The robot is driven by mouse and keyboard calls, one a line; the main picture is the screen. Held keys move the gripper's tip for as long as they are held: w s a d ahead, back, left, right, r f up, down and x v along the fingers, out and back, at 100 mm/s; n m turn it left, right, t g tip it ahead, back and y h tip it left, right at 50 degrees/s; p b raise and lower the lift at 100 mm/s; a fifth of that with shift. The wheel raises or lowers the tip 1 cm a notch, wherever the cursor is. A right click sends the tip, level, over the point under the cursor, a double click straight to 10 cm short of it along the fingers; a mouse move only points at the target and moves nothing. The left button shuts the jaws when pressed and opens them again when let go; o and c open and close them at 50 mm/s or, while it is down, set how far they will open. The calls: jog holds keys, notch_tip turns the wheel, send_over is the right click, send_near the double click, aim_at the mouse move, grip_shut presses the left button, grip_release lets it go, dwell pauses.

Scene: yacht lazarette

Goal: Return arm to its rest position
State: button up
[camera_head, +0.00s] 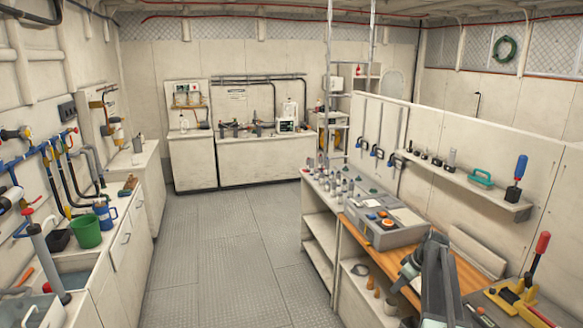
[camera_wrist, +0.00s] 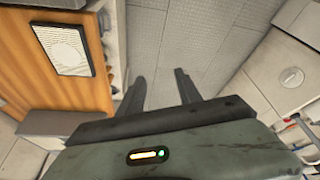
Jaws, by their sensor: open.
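My gripper (camera_wrist: 160,78) shows in the wrist view with its two dark fingers apart. Only grey floor shows between them, so it is open and empty. In the head view my grey-green arm (camera_head: 437,282) stands at the lower right, in front of the wooden-topped workbench (camera_head: 385,268). I cannot make out the fingers in that view. The wrist view also shows the orange-brown wooden top (camera_wrist: 25,60) on the left, with a dark-framed pale panel (camera_wrist: 62,47) on it. The fingers touch nothing that I can see.
A grey case (camera_head: 385,232) and several small bottles stand on the bench. A yellow tool with a red handle (camera_head: 516,300) is at the lower right. A shelf (camera_head: 465,185) runs along the partition. A green bucket (camera_head: 86,231) stands on the left counter. The floor aisle (camera_head: 225,265) is clear.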

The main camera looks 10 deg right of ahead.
jog(key=s+a+f+g+b, duration=0.1)
jog(key=s+a, duration=0.3)
jog(key=a, duration=0.7)
jog(key=s+a+f+g, duration=0.1)
jog(key=s+a, duration=0.2)
jog(key=a, duration=0.8)
jog(key=s+a+f+g+b, duration=0.15)
jog(key=s+a, duration=0.25)
jog(key=a, duration=0.6)
jog(key=s+m+h, duration=0.2)
jog(key=s+m, duration=0.4)
jog(key=s, duration=0.2)
jog(key=shift+s+p, duration=0.15)
jog(key=shift+p, duration=0.2)
